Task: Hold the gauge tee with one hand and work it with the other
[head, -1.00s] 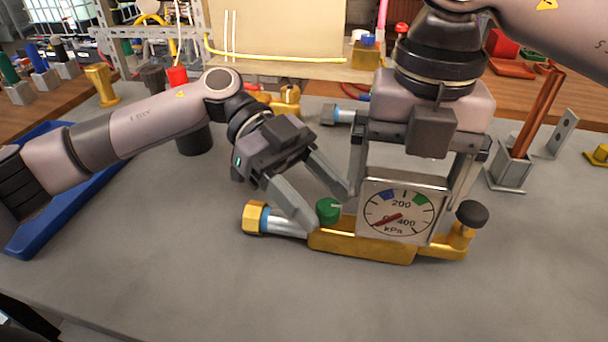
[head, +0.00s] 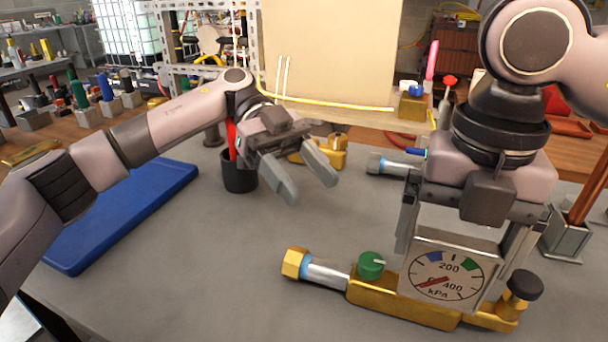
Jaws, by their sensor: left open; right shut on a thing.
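The gauge tee (head: 405,303) lies on the grey bench at the lower right. It has a brass body, a square kPa gauge (head: 447,272), a green knob (head: 371,265) with a white mark, a black knob (head: 525,284) at its right end and a brass nut (head: 294,262) at its left end. The gauge needle points to the lower left. My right gripper (head: 455,240) comes down from above and is shut on the gauge housing. My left gripper (head: 311,190) is open and empty, above the bench, up and left of the green knob and apart from it.
A blue tray (head: 125,215) lies on the left of the bench. A dark cup (head: 239,171) with a red-handled thing stands behind my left gripper. A brass fitting (head: 330,150) and another pipe fitting (head: 390,165) lie behind. A metal stand with copper pipes (head: 565,238) is at right. The bench's front middle is clear.

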